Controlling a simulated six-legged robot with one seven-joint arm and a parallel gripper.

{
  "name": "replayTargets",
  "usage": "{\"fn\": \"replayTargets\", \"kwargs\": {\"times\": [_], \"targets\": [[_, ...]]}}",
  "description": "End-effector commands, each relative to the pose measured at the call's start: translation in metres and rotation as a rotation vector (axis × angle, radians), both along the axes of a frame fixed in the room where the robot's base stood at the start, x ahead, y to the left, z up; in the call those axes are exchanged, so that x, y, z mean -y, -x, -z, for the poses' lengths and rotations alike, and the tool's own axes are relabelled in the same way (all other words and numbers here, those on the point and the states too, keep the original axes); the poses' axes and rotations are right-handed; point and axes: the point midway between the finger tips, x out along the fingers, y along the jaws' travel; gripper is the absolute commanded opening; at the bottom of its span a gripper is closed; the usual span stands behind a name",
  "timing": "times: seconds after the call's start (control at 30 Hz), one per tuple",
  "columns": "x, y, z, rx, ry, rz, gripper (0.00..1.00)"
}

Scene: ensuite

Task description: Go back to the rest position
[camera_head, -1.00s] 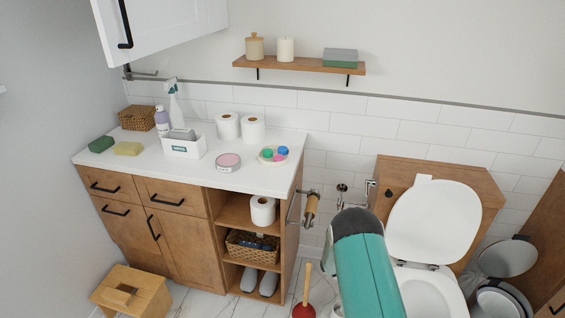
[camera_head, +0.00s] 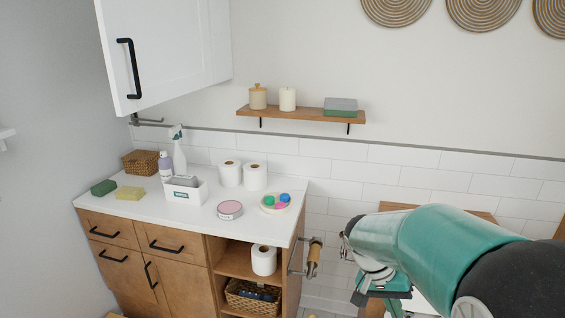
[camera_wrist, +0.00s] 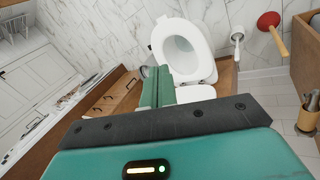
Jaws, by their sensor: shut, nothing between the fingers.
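My arm is teal and black and reaches in from the right in the head view. My gripper (camera_head: 382,292) is at its end, low in front of the toilet area and to the right of the counter's end. In the wrist view my gripper (camera_wrist: 157,88) shows as teal fingers close together, shut with nothing held. Beyond the fingers there is the white toilet (camera_wrist: 183,50) with its lid up, apart from them. In the head view my arm hides most of the toilet.
The white counter (camera_head: 130,207) on the left holds toilet rolls (camera_head: 255,177), a spray bottle (camera_head: 179,152) and sponges.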

Motion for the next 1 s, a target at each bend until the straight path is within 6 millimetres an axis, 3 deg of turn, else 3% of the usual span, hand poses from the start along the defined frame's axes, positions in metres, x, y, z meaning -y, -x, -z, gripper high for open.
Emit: {"fn": "replayTargets", "kwargs": {"times": [0.2,0.5,0.8,1.0], "targets": [[-0.024,0.035,-0.045,0.119,-0.140,-0.138,0.00],[-0.058,0.086,-0.087,0.304,-0.275,-0.361,0.00],[-0.085,0.129,-0.110,0.493,-0.333,-0.578,0.00],[-0.091,0.138,-0.113,0.536,-0.338,-0.631,0.00]]}}
